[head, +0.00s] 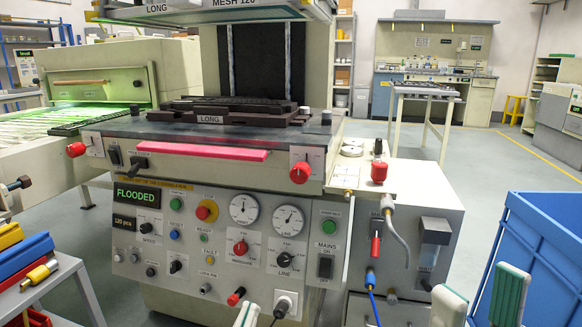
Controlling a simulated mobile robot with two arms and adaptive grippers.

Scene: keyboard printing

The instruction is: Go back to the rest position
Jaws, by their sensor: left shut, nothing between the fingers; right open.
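My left gripper (247,315) shows only as pale fingertips at the bottom edge, in front of the printing machine's control panel; the fingers are together and empty. My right gripper (479,298) is at the bottom right, its two pale green-edged fingers wide apart with nothing between them. It is in front of the blue bin and right of the machine. The rest of both arms is out of view. The printing machine (190,250) fills the middle, its display (137,196) reading FLOODED. A dark keyboard (232,104) lies on the machine's bed fixture marked LONG.
A blue bin (540,260) stands at the right, close to my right gripper. A side cabinet (425,240) with a hose and red knob adjoins the machine. Blue, red and yellow tools (22,265) lie on a grey stand at the lower left. Open floor (490,165) lies behind right.

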